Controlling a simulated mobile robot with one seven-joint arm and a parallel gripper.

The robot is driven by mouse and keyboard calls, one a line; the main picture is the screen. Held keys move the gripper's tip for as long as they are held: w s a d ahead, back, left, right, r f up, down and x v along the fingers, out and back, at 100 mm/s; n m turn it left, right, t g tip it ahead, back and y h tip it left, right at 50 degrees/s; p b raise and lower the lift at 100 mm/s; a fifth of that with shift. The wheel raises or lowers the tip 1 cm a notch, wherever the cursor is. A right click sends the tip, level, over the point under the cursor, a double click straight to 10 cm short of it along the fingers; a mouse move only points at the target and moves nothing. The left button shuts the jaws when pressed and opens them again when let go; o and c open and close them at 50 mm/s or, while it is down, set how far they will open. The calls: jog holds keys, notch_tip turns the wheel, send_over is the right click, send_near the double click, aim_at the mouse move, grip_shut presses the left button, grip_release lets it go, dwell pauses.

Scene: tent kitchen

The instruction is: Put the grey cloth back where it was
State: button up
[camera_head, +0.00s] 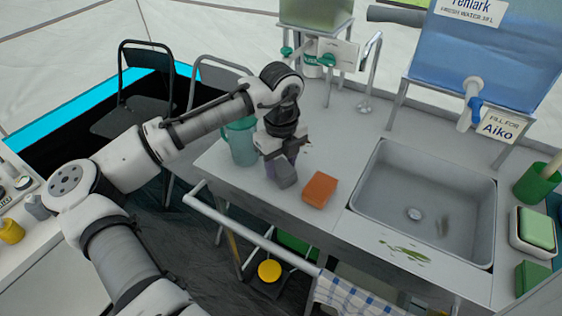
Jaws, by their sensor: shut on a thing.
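My gripper (284,172) points down over the counter, left of the orange sponge. It is shut on a dull grey-purple thing that fits the grey cloth (293,150). The fingers hide most of it, so its shape is unclear. I cannot tell whether it touches the counter. No other plain grey cloth shows. A blue-and-white checked cloth (350,303) hangs at the counter's front, below the sink.
A teal pitcher (241,142) stands close left of my gripper. The orange sponge (320,189) lies to its right, before the sink (420,200). A rail (250,235) runs along the counter's front. A tap (371,75) stands behind. Counter between pitcher and sponge is partly free.

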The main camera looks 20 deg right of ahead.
jog(key=shift+f, duration=0.2)
jog(key=o, duration=1)
jog(key=shift+c, duration=0.2)
jog(key=shift+r, duration=0.15)
